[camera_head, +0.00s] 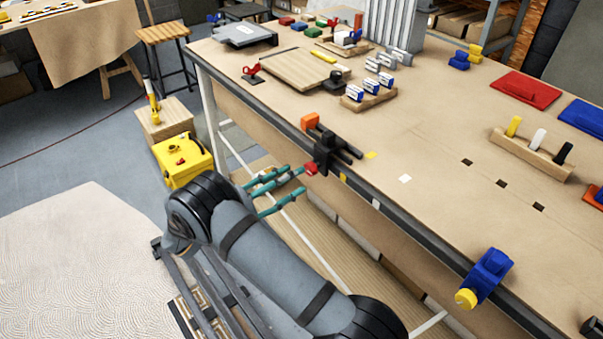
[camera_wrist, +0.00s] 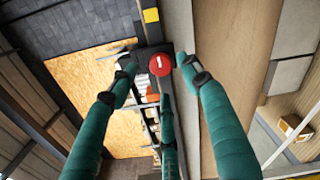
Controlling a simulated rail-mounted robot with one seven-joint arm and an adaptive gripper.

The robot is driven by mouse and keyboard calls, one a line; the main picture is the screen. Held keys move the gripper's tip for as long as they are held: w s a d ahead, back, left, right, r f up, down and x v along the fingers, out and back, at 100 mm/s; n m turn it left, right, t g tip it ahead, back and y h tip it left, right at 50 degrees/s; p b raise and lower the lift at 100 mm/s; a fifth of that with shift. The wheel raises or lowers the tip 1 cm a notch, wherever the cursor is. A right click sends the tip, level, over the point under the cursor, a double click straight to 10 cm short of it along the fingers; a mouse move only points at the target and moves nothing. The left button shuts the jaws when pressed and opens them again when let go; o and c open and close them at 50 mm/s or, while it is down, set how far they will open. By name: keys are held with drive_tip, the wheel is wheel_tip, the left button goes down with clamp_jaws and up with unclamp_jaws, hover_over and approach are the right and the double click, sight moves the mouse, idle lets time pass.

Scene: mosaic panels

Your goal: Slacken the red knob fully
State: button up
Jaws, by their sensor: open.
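The red knob (camera_head: 311,168) sits on the front of a black clamp (camera_head: 323,148) at the near edge of the workbench. In the wrist view the red knob (camera_wrist: 160,65) shows face-on as a round disc with a pale bar mark. My gripper (camera_head: 296,180) has three teal fingers pointing at the knob. In the wrist view my gripper (camera_wrist: 159,80) is open, with two fingertips on either side of the knob and one below it. The fingertips look close around the knob, but I cannot tell whether any touches it.
A blue clamp (camera_head: 488,275) with a yellow knob (camera_head: 466,298) is on the same edge, farther right. A yellow box (camera_head: 183,160) stands on the floor at left. The bench top near the clamp is mostly clear.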

sight(308, 170)
drive_tip(key=v, duration=0.7)
drive_tip(key=shift+s+a, duration=0.2)
drive_tip(key=shift+s, duration=0.05)
drive_tip(key=x, duration=1.2)
drive_tip(key=shift+w, duration=0.1)
